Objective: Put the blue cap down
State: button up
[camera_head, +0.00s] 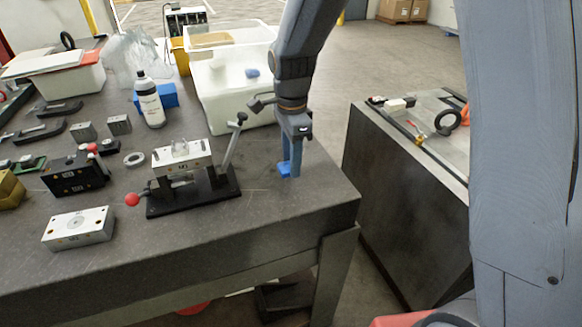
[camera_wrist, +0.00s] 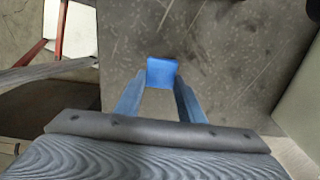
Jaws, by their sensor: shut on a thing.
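My gripper (camera_head: 291,168) points down over the right end of the dark table (camera_head: 262,215), close to its right edge. Its blue fingers are shut on the blue cap (camera_head: 284,170). In the wrist view the cap (camera_wrist: 162,72) shows as a small blue block at the tips of my gripper (camera_wrist: 161,88). The cap is at or very near the tabletop; I cannot tell whether it touches.
A black clamp fixture (camera_head: 193,192) with a red knob stands left of my gripper. A white bin (camera_head: 228,97) is behind. A silver mould block (camera_head: 78,229) lies front left. Clear tabletop lies around the cap. A gap separates this table from a second bench (camera_head: 405,190).

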aim_at(291, 180)
jog(key=shift+f+p, duration=0.3)
jog(key=shift+f, duration=1.2)
jog(key=shift+f, duration=0.1)
jog(key=o, duration=1)
notch_tip(291, 180, up, 12)
jog(key=b, duration=0.3)
jog(key=s+d+f+n, duration=0.3)
jog(key=s+d+n, duration=0.2)
jog(key=s+d+f+n, duration=0.3)
jog(key=s+d+n, duration=0.2)
jog(key=s+d+f+n+t, duration=0.1)
jog(key=s+d+f+n, duration=0.3)
jog(key=s+d, duration=0.1)
jog(key=shift+s+n, duration=0.1)
jog(key=shift+n, duration=0.3)
